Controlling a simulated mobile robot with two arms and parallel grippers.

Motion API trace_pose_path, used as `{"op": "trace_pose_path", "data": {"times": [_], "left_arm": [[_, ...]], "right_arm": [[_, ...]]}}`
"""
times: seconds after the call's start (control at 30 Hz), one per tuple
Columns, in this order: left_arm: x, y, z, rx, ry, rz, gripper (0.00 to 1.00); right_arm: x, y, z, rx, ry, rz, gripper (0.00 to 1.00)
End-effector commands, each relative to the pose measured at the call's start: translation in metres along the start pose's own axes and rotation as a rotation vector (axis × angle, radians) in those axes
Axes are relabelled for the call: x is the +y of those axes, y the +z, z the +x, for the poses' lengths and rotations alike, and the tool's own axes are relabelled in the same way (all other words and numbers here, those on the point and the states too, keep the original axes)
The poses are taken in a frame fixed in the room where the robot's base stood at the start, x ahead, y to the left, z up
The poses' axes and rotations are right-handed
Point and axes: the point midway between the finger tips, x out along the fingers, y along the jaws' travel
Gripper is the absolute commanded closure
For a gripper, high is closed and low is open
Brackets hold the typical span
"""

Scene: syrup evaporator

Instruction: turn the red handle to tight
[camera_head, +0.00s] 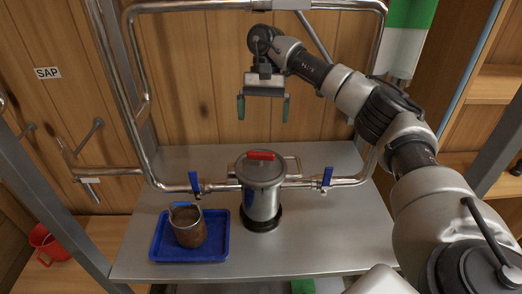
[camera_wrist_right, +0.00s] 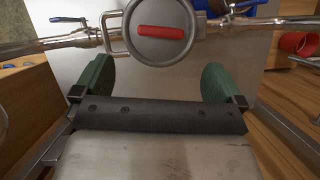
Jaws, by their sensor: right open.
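The red handle (camera_head: 261,156) sits on the round lid of a metal canister (camera_head: 262,195) on the steel table. In the right wrist view the red handle (camera_wrist_right: 160,33) lies nearly crosswise on the grey lid (camera_wrist_right: 150,50), beyond my fingertips. My right gripper (camera_head: 263,108) is open and empty, above and behind the canister, with its two green fingers pointing down. Its fingers also show in the right wrist view (camera_wrist_right: 158,82), wide apart, with nothing between them. My left gripper is not in view.
Steel pipes with blue valve levers (camera_head: 194,182) (camera_head: 327,178) run to both sides of the canister. A blue tray (camera_head: 220,248) holding a brown jug (camera_head: 188,228) stands at front left. A red cup (camera_head: 50,246) is at far left. The table's right part (camera_head: 340,225) is clear.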

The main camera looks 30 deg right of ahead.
Motion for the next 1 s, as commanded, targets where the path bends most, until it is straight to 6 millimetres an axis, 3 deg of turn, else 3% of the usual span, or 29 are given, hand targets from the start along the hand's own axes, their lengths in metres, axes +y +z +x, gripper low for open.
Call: {"op": "trace_pose_path", "data": {"times": [0.23, 0.5, 0.93, 1.0], "left_arm": [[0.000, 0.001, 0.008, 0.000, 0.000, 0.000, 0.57], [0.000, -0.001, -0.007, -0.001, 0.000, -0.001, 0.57], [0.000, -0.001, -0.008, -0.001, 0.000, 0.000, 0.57], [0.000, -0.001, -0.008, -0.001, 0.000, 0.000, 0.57]], "right_arm": [[0.000, 0.000, 0.046, -0.005, 0.000, -0.002, 0.00], [-0.001, 0.001, 0.083, -0.001, -0.001, 0.001, 0.00], [-0.001, 0.000, 0.096, 0.000, -0.004, 0.000, 0.00], [-0.001, 0.000, 0.096, 0.000, -0.004, 0.000, 0.11]]}}
